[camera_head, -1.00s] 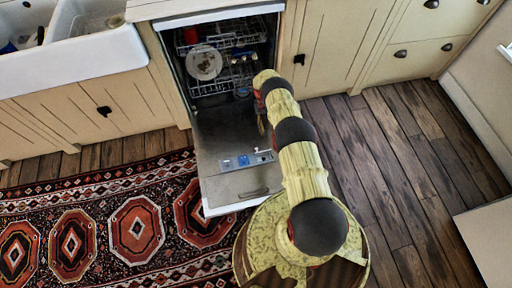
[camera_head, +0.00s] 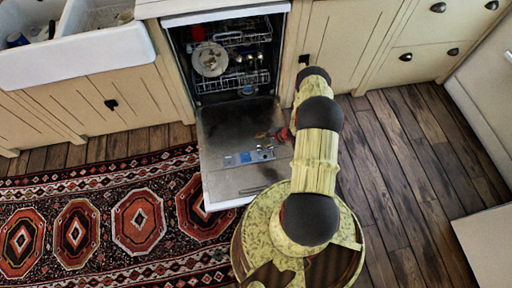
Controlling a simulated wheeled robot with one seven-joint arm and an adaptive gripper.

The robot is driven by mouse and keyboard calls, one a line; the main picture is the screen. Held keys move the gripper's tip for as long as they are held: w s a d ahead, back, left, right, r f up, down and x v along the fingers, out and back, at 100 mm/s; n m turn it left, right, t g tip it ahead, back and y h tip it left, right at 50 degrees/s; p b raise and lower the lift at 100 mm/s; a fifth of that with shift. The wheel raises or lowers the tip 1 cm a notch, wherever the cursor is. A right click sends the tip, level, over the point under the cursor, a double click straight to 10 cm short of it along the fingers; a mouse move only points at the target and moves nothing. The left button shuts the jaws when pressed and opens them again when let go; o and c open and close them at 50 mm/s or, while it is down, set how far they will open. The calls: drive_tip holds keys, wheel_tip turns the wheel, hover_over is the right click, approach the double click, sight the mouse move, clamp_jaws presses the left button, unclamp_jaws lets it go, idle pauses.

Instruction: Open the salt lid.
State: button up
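The dishwasher door (camera_head: 222,187) hangs open and lies flat in front of the machine. On its inner face is a dispenser panel (camera_head: 230,160) with a blue part (camera_head: 245,157) and a small round pale part beside it. I cannot tell which of these, if any, is the salt lid. My gripper (camera_head: 268,134), small and dark with red, is over the right part of the door, just above the panel in the picture. Its fingers are too small to tell open from shut. My arm hides the door's right edge.
The upper rack and lower rack (camera_head: 232,81) hold dishes, including a white plate (camera_head: 210,60) and a red item. A white sink (camera_head: 75,50) is at the upper left, cabinets at both sides. A patterned rug (camera_head: 100,225) covers the left floor; wooden floor (camera_head: 415,150) lies clear at right.

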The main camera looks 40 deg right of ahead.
drive_tip(key=f+b, duration=0.1)
drive_tip(key=f, duration=0.1)
drive_tip(key=f+h+b, duration=0.1)
drive_tip(key=f, duration=0.2)
drive_tip(key=d+f+h+b, duration=0.1)
drive_tip(key=f, duration=0.2)
drive_tip(key=shift+w+f+n+g, duration=0.15)
drive_tip(key=shift+w+n+g, duration=0.15)
drive_tip(key=shift+g, duration=0.1)
drive_tip(key=shift+w+a+f+b, duration=0.15)
drive_tip(key=shift+w+f+b, duration=0.2)
drive_tip(key=shift+f, duration=0.25)
drive_tip(key=shift+c, duration=0.6)
clamp_jaws()
